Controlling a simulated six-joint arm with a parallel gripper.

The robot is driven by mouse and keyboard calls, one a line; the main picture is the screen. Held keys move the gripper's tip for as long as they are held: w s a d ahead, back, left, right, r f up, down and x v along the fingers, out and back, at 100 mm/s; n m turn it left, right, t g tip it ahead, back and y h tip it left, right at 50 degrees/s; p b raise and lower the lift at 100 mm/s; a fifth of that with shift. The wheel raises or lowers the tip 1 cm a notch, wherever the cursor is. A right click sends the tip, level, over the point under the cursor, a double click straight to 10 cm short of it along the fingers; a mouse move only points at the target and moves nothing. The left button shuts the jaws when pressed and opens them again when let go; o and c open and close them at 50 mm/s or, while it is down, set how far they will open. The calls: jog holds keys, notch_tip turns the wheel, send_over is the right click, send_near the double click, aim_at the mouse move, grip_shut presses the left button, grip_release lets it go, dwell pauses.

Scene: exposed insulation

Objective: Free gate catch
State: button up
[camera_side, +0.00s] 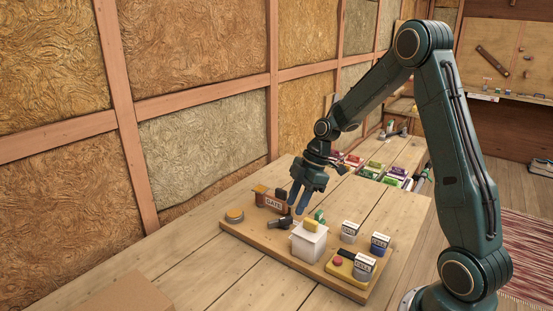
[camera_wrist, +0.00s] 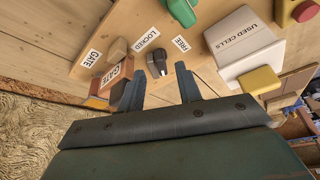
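A dark catch knob (camera_wrist: 157,63) stands on the wooden board between the LOCKED (camera_wrist: 146,39) and FREE (camera_wrist: 181,44) labels in the wrist view. Which label it points to is unclear. It also shows as a dark shape (camera_side: 280,222) in the side view. The reddish gate block (camera_side: 270,202) with a GATE sign is behind it and also appears in the wrist view (camera_wrist: 109,80). My gripper (camera_wrist: 159,69) is open, its two blue-grey fingers apart with the knob visible beyond the gap. In the side view my gripper (camera_side: 298,202) points down above the board, near the gate block.
A white USED CELLS box (camera_wrist: 240,45) with a yellow piece is right of the knob. A tan block (camera_wrist: 117,49) is near LOCKED. On the board (camera_side: 330,285) are several labelled cells (camera_side: 380,243), a red button (camera_side: 338,261) and an orange disc (camera_side: 235,215). Coloured bins (camera_side: 372,168) stand behind.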

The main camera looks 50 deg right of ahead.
jog(key=v, duration=1)
jog(key=shift+r, duration=0.15)
jog(key=s+a+r+m+t+h, duration=0.1)
jog(key=s+a+r+m+h, duration=0.1)
jog(key=s+a+r+m, duration=0.5)
jog(key=s+a+m+t+h, duration=0.2)
jog(key=s+a+m, duration=0.3)
jog(key=s, duration=0.8)
jog(key=shift+s+a+r, duration=0.35)
jog(key=shift+a+r, duration=0.05)
jog(key=shift+a, duration=0.75)
